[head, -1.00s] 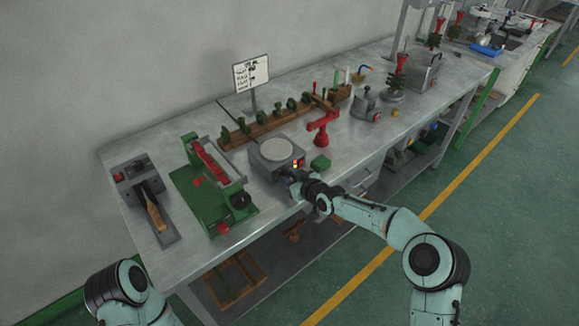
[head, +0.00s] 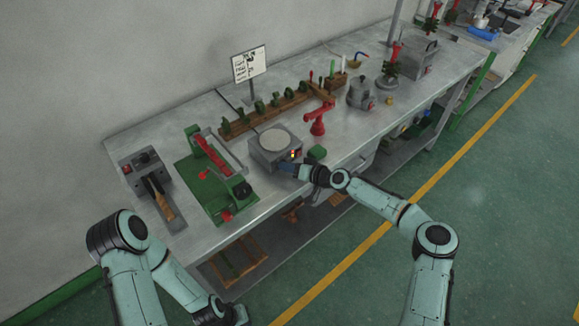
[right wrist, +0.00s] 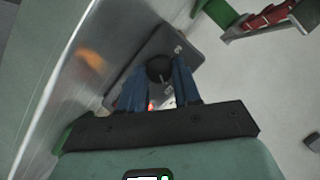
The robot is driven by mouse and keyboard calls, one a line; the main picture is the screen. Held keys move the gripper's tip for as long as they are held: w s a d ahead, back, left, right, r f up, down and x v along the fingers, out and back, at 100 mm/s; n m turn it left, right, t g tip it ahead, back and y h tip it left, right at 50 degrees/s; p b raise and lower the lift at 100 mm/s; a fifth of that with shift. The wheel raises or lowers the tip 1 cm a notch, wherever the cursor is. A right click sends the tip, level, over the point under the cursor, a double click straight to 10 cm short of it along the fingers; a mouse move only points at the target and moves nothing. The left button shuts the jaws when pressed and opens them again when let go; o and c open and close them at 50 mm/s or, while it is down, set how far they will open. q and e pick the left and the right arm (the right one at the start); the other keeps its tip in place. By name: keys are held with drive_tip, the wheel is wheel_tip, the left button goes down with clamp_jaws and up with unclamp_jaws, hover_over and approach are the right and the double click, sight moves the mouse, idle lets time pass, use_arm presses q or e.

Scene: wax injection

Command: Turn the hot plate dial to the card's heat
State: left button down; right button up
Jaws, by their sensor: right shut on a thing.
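The grey hot plate (head: 262,152) with its pale round top stands near the front edge of the bench, with small lit red and yellow marks on its front. My right gripper (head: 287,168) is at its front face. In the right wrist view, the black round dial (right wrist: 160,67) sits between the blue fingers of my right gripper (right wrist: 160,78), which is shut on it. The dial's pointer setting is too small to read. The white card (head: 249,64) stands on a post behind; its writing is not legible. My left arm is at the lower left, its gripper out of view.
A green press (head: 212,180) stands left of the hot plate. The floor in front is clear.

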drive_tip(key=shift+w, duration=0.1)
idle(0.4)
drive_tip(key=o, duration=1.1)
drive_tip(key=shift+c, duration=0.2)
drive_tip(key=shift+s+d, duration=0.35)
drive_tip(key=shift+d, duration=0.05)
use_arm(q)
drive_tip(key=s+f+b, duration=0.4)
drive_tip(key=s+f, duration=0.1)
drive_tip(key=shift+s+f+g, duration=0.15)
drive_tip(key=shift+g, duration=0.15)
use_arm(e)
drive_tip(key=v, duration=1.2)
drive_tip(key=shift+d+r, duration=0.2)
